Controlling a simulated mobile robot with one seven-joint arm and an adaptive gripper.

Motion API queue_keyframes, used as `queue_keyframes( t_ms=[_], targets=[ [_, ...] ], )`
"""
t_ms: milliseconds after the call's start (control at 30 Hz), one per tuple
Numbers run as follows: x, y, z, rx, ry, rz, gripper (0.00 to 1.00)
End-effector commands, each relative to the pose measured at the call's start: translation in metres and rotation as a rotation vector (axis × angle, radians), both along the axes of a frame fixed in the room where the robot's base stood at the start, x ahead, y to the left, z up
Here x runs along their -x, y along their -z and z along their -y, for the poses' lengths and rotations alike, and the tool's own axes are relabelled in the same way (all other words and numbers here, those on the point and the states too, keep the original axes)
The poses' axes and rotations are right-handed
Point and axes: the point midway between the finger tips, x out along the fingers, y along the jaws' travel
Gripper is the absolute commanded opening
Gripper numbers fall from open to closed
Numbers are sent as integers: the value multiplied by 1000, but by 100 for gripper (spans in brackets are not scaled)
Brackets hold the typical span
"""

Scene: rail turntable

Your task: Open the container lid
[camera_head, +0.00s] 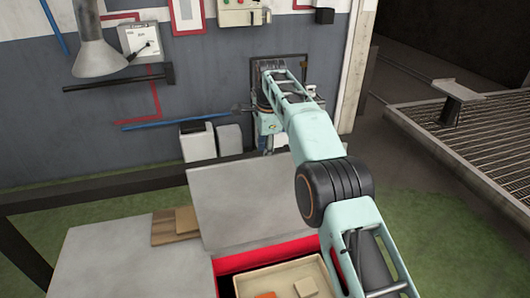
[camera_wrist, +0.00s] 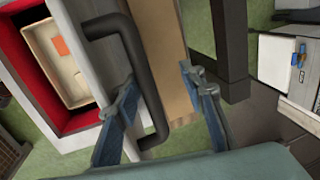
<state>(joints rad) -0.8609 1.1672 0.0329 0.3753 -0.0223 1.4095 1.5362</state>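The container lid (camera_head: 245,200) is a grey panel, raised and tilted in the head view, with the container's red inside (camera_head: 265,254) exposed below it. In the wrist view the lid's edge (camera_wrist: 88,68) runs beside the red opening (camera_wrist: 22,60). A dark bar handle (camera_wrist: 134,55) stands out from the lid. My gripper (camera_wrist: 158,81) is open, its blue fingers apart. The handle passes between the fingers, closer to the left one; I cannot tell whether it touches. The fingers are not clear in the head view.
A beige tray (camera_head: 285,276) with an orange piece lies inside the container. A grey worktop (camera_head: 130,258) with wooden boards (camera_head: 176,226) is at left. A dark rail (camera_head: 100,187) crosses behind. A grated table (camera_head: 470,135) stands at right, with green floor between.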

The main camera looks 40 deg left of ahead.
Motion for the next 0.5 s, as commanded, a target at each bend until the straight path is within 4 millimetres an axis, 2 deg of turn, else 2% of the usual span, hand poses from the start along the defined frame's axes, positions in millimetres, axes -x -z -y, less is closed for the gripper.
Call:
queue_keyframes(
  t_ms=[33, 233, 367, 500],
  targets=[
    [-5, 14, -1, 0, -1, 7, 32],
    [-3, 8, 1, 1, -1, 7, 32],
    [0, -10, 4, -1, -1, 9, 32],
    [4, -43, 9, -10, 0, 16, 32]
  ],
)
